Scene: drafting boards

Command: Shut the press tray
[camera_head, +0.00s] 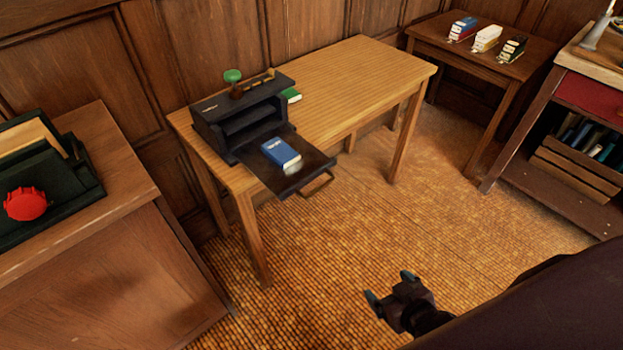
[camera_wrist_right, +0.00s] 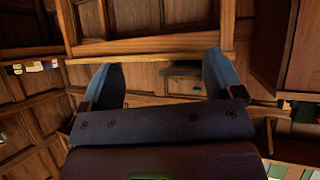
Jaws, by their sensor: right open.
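The dark press (camera_head: 240,112) stands on the left end of a wooden table. Its press tray (camera_head: 306,165) is pulled out toward the front right, with a handle (camera_head: 318,184) at its outer end. A blue book or box (camera_head: 281,153) and a small pale round thing (camera_head: 291,168) lie on the tray. My right gripper (camera_head: 391,290) is open and empty, low in front of the table and well apart from the tray. Its two fingers also show spread in the right wrist view (camera_wrist_right: 167,85). My left gripper is not in view.
The press's table (camera_head: 362,75) has a clear right half; a green item (camera_head: 291,95) lies beside the press. A left cabinet (camera_head: 110,260) bears a dark device with a red knob (camera_head: 26,203). A back-right table (camera_head: 450,42) holds several small boxes. Open floor (camera_head: 440,210) lies between.

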